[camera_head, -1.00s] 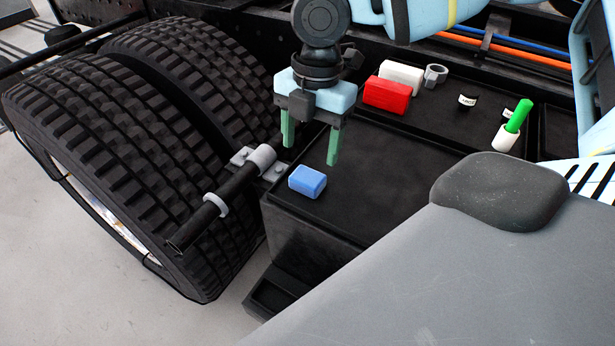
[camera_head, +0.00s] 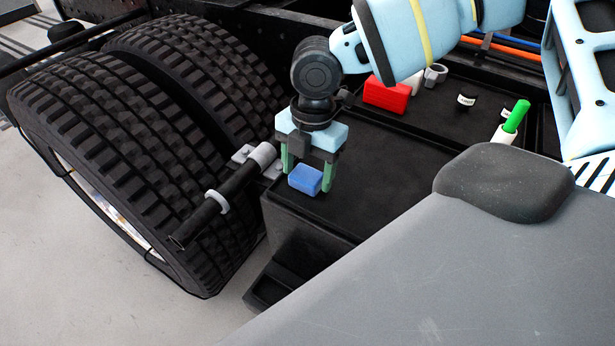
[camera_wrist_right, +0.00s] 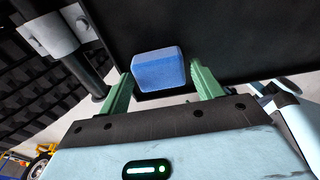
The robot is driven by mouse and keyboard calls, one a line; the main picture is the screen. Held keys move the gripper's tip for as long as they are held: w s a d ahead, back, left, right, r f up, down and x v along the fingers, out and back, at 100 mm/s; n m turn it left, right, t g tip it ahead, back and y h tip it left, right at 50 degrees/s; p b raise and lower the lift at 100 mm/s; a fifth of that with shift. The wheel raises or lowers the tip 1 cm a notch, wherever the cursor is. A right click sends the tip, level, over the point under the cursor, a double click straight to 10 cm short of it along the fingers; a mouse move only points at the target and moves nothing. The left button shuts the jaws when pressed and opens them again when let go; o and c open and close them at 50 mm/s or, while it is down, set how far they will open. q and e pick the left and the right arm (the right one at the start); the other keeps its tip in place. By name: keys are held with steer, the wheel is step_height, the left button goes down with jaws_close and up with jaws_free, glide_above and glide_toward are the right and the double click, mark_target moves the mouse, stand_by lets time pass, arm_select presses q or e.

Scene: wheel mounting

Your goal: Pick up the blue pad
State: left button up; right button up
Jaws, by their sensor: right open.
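The blue pad (camera_head: 306,180) is a small block lying near the front left corner of the black tray top (camera_head: 375,185). My right gripper (camera_head: 307,180) is lowered at the pad, with its green fingers open, one on each side. In the right wrist view the pad (camera_wrist_right: 159,69) shows between and just beyond the two open fingertips (camera_wrist_right: 160,78). Gaps are visible on both sides there. My left gripper is not in view.
A red block (camera_head: 386,95), a grey ring (camera_head: 435,74) and a green-handled item in a white cup (camera_head: 511,124) stand farther back. Big tyres (camera_head: 130,150) and a black tube with grey collars (camera_head: 222,196) are to the left.

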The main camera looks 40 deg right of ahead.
steer(key=c, duration=0.7)
steer(key=shift+r, duration=0.1)
steer(key=shift+c, duration=0.2)
step_height(320, 180, up, 28)
steer(key=shift+b, duration=0.3)
